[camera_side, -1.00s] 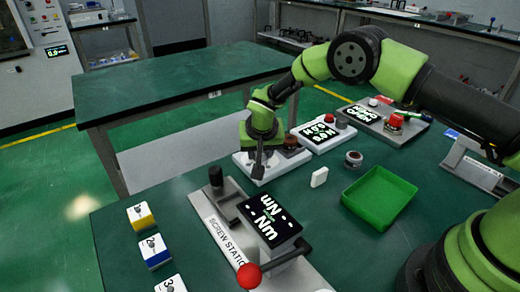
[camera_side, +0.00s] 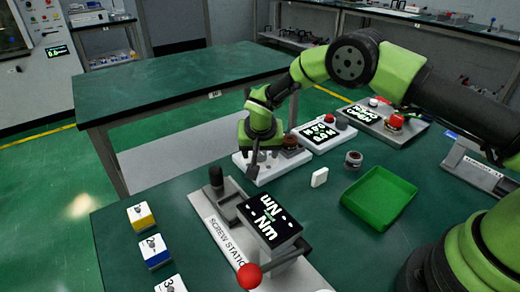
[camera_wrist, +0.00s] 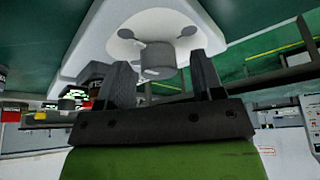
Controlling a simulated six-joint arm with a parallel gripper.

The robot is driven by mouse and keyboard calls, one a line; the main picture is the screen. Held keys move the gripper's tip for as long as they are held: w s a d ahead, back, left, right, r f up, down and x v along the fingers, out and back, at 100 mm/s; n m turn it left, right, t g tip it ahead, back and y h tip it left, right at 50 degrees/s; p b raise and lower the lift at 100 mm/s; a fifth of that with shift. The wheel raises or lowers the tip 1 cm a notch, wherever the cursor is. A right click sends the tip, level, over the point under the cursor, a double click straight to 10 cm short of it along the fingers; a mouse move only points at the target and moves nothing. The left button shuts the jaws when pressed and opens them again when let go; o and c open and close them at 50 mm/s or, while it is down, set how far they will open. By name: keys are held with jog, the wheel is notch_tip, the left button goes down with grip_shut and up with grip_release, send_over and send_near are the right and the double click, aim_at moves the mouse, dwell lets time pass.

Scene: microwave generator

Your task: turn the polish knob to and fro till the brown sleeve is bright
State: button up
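My gripper (camera_side: 253,168) points down over the left part of a white station (camera_side: 270,172) in the side view. In the wrist view its two dark fingers (camera_wrist: 162,82) stand apart, one on each side of a grey round knob (camera_wrist: 157,60) on the white base (camera_wrist: 95,45). A gap shows beside the knob, so the gripper looks open. Contact with the knob cannot be made out. A dark brown round part (camera_side: 291,143), likely the sleeve, sits on the station to the right of my gripper. The knob is hidden behind my gripper in the side view.
A display box (camera_side: 322,133) stands just right of the station. The screw station (camera_side: 238,232) is in front. Bare table lies between them.

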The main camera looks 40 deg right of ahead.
jog(key=shift+r, duration=0.1)
jog(key=v, duration=0.9)
jog(key=shift+r, duration=0.35)
jog(key=shift+s+f, duration=0.1)
jog(key=x, duration=0.9)
jog(key=shift+f, duration=0.35)
jog(key=c, duration=0.9)
